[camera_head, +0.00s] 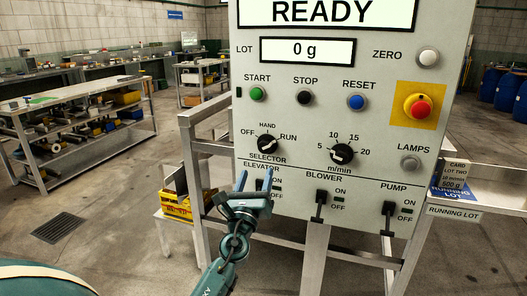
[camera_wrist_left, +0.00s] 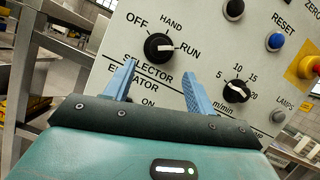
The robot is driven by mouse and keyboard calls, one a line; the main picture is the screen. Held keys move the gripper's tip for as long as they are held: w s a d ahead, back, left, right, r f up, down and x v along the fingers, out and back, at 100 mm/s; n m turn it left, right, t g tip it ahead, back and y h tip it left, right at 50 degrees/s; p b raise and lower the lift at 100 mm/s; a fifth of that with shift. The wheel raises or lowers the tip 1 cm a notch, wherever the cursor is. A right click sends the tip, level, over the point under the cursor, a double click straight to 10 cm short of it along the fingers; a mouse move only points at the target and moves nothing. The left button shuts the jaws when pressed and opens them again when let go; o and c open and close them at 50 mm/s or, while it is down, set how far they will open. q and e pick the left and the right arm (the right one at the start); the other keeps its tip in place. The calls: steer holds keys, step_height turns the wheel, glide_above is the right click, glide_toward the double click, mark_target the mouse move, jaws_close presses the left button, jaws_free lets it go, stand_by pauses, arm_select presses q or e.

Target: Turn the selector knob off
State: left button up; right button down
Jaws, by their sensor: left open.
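The black selector knob (camera_head: 267,145) is on the grey control panel (camera_head: 300,170), below the start button, with OFF, HAND and RUN around it. In the left wrist view the knob (camera_wrist_left: 158,47) has its white pointer towards RUN. My left gripper (camera_head: 256,180) is just below the knob in the head view, near the elevator switch, which it partly hides. In the left wrist view its two blue fingers (camera_wrist_left: 157,83) are apart with nothing between them, and the knob shows beyond and between their tips. My right gripper is in neither view.
A speed knob (camera_head: 341,154) sits right of the selector. Blower (camera_head: 319,206) and pump (camera_head: 388,217) levers are along the lower panel. A red emergency button (camera_head: 418,106) is at upper right. A yellow bin (camera_head: 178,205) stands left of the panel frame.

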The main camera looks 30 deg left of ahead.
mark_target(264, 149)
arm_select(q)
steer(key=x, duration=0.9)
steer(key=shift+w, duration=0.15)
steer(key=shift+w+a+r, duration=0.15)
steer(key=shift+w, duration=0.2)
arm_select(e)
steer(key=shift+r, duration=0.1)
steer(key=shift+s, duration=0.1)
arm_select(q)
steer(key=c, duration=1)
steer(key=shift+o, duration=0.2)
